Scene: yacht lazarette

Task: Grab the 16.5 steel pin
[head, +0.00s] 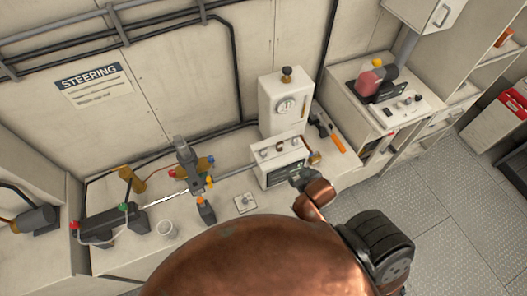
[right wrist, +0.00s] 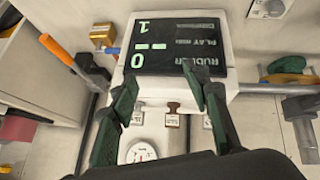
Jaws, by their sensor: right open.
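A white display box (head: 280,163) stands on the bench with three small pins along its top. In the right wrist view, a grey pin (right wrist: 138,112), a brown pin (right wrist: 172,107) and a third pin beside the right finger sit there, each by a small white label (right wrist: 172,121). The labels are too small to read, so I cannot tell which pin is the 16.5 steel one. My right gripper (head: 304,178) is at the box's front right; in its wrist view (right wrist: 160,92) it is open and empty, its fingers spread across the pin row. My left gripper is not in view.
A white gauge cabinet (head: 285,103) stands behind the box. An orange-handled tool (head: 337,142) lies at its right. A small white plate (head: 245,203), a screwdriver-like tool (head: 205,211), a white cup (head: 167,229) and a steering cylinder (head: 112,223) are to the left.

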